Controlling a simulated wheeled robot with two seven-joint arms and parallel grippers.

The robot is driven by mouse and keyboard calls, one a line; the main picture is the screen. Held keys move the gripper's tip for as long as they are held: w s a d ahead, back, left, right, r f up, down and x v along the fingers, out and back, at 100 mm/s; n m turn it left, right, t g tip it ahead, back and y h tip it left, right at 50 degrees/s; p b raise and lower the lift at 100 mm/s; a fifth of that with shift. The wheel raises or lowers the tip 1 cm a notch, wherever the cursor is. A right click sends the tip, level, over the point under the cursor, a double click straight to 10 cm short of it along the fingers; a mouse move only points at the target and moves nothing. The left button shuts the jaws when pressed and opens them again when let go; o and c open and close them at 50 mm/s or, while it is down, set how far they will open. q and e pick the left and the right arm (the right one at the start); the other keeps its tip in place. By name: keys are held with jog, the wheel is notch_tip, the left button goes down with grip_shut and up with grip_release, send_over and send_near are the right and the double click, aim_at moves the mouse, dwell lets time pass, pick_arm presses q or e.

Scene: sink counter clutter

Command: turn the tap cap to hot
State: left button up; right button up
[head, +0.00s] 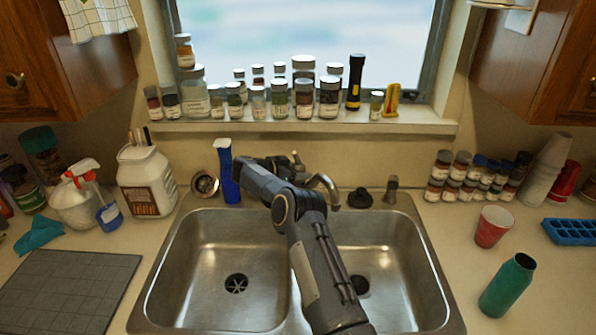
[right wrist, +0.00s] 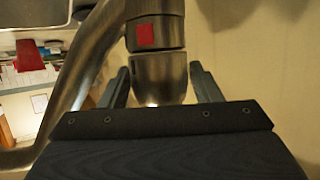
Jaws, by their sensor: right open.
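The metal tap stands at the back of the sink; its curved spout (head: 326,187) shows in the head view, but my right arm hides much of its body. In the right wrist view, the tap's rounded end piece (right wrist: 160,78) lies between the two spread fingers of my right gripper (right wrist: 160,86). A red square mark (right wrist: 145,36) is on the metal band just beyond it. My right gripper (head: 282,163) is open around the end piece, with a gap visible on the right; contact on the left is unclear. My left gripper is out of view.
A dark sink stopper (head: 360,198) and a soap dispenser (head: 391,190) are on the right of the tap. Jars (head: 304,98) line the sill behind. Both basins look empty.

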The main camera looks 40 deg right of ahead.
pick_arm(q)
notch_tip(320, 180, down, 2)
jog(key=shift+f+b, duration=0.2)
jog(key=shift+b, duration=0.95)
pick_arm(e)
jog(key=v, duration=0.7)
jog(key=shift+a+r, duration=0.2)
jog(key=shift+a, duration=0.15)
jog(key=shift+d, duration=0.1)
